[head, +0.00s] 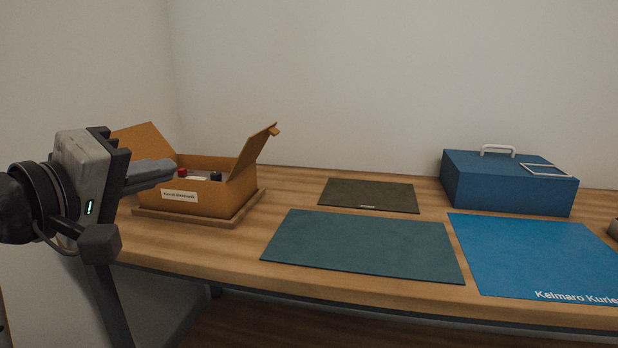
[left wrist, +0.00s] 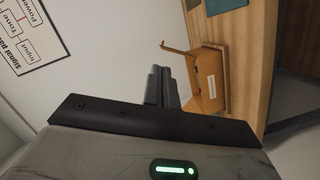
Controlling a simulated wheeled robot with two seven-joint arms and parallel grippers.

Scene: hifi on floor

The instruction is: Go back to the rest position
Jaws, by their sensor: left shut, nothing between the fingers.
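My left gripper (head: 152,172) is in the left part of the head view, with its fingers pointing right, in front of an open cardboard box (head: 241,193). The fingers are shut together with nothing between them. They also show shut in the left wrist view (left wrist: 162,86), beside the cardboard box (left wrist: 211,92) in that picture. I cannot tell from these frames whether the fingers touch the box. My right gripper is not in view.
The box stands on a wooden tray (head: 143,213) on the wooden table (head: 240,258). A dark mat (head: 370,195), a green mat (head: 362,245) and a blue mat (head: 535,255) lie to its right. A blue case (head: 505,188) with a handle stands at the back right.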

